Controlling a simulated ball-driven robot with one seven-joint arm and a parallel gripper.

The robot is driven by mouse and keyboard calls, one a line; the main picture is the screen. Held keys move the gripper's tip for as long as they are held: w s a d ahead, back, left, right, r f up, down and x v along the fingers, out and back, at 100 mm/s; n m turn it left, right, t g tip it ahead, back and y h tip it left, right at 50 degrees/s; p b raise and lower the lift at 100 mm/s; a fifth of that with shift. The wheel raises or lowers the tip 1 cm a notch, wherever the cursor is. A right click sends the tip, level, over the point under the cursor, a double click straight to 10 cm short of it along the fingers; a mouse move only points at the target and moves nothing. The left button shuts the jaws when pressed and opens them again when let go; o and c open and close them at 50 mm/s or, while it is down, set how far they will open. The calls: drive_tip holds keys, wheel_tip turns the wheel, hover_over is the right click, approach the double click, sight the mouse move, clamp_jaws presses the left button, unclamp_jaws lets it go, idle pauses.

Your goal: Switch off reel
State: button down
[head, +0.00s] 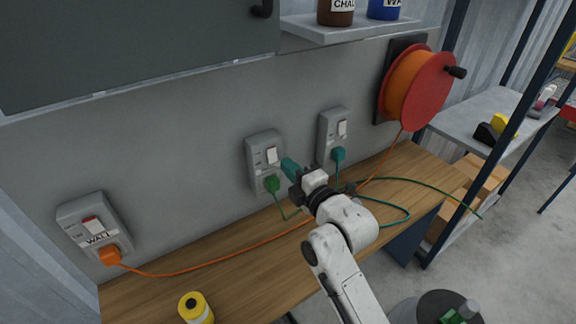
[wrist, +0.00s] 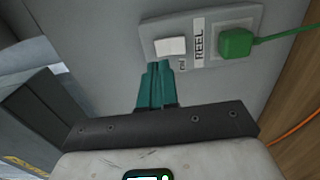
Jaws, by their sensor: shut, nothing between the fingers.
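The socket labelled REEL (wrist: 198,38) fills the upper wrist view, with a white rocker switch (wrist: 170,46) and a green plug (wrist: 235,43). In the head view it appears to be the middle wall socket (head: 257,143), with its white switch (head: 272,155) and green plug (head: 272,184). My gripper (head: 289,165) is shut and empty, just right of that switch in the head view. In the wrist view its teal fingertips (wrist: 156,70) are just below the switch's lower edge; I cannot tell whether they touch it.
A right socket (head: 327,128) has a teal plug. An orange cable reel (head: 415,90) hangs on the wall. Cables cross the wooden bench (head: 250,260), where a yellow can (head: 195,308) stands.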

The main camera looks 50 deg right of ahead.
drive_tip(key=b+v, duration=0.1)
drive_tip(key=v, duration=0.7)
drive_tip(key=shift+s+r, duration=0.2)
drive_tip(key=shift+s, duration=0.1)
drive_tip(key=shift+a, duration=0.1)
drive_tip(key=s+a+f+m+g+y, duration=0.2)
drive_tip(key=a+f+m+g, duration=0.15)
drive_tip(key=f, duration=0.35)
drive_tip(key=s+a+f+m+g+y, duration=0.1)
drive_tip(key=s+a+f+m+g, duration=0.2)
drive_tip(key=f, duration=0.5)
drive_tip(key=s+a+f+m+g+y, duration=0.1)
drive_tip(key=s+a+f+m+g, duration=0.1)
drive_tip(key=s+f+m+g, duration=0.2)
drive_tip(key=s+a+f+m+g, duration=0.3)
drive_tip(key=s+f+m+g, duration=0.1)
drive_tip(key=s, duration=0.5)
drive_tip(key=shift+f+m+g+y, duration=0.35)
drive_tip(key=shift+f+g+y, duration=0.05)
drive_tip(key=shift+g, duration=0.45)
